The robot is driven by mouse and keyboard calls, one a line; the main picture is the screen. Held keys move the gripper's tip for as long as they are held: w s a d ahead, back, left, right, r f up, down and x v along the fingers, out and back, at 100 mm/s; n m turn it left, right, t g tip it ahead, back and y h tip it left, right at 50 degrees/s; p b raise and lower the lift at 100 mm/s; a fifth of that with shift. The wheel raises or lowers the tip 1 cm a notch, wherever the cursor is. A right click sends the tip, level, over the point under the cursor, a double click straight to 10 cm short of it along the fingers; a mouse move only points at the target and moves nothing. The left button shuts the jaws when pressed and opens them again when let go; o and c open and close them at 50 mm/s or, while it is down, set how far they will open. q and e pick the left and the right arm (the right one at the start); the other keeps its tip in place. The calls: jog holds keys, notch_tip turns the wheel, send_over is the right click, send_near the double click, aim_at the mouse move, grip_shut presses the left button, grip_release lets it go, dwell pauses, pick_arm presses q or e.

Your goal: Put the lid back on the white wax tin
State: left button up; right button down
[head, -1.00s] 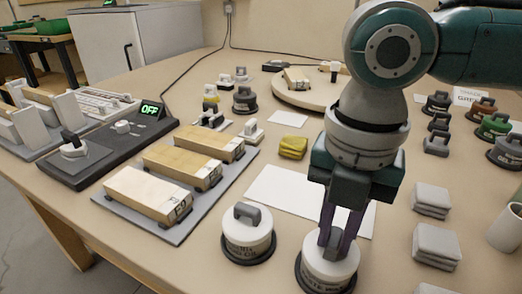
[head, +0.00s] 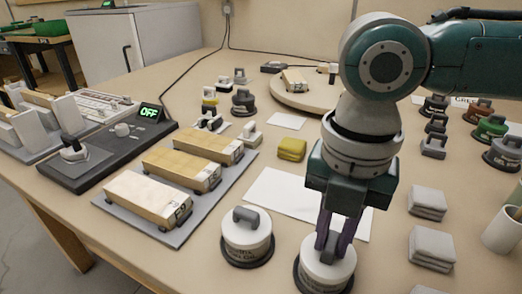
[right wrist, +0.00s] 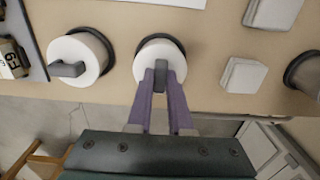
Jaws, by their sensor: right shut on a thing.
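A white round tin (head: 325,277) with a dark base stands at the front edge of the bench, its printed label too small to read surely. Its white lid has a grey handle, and the lid appears seated on top. My right gripper (head: 330,254) points down with its purple fingers shut on that handle. The right wrist view shows the fingers (right wrist: 160,88) on either side of the grey handle (right wrist: 161,72). A second white tin (head: 247,243) with a grey-handled lid stands just to the left, apart from the gripper. My left gripper is out of view.
A white sheet (head: 270,195) lies behind the tins. Grey pad stacks (head: 431,247) stand to the right. Wooden blocks (head: 150,198) rest on a grey board to the left. More handled tins (head: 489,126) stand at the back right.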

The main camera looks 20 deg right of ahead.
dwell(0.4)
jog(key=c, duration=1.1)
grip_release()
jog(key=o, duration=0.8)
jog(key=shift+r, duration=0.1)
notch_tip(320, 180, up, 7)
jog(key=p, duration=0.8)
jog(key=shift+p, duration=0.35)
jog(key=c, duration=0.8)
grip_shut()
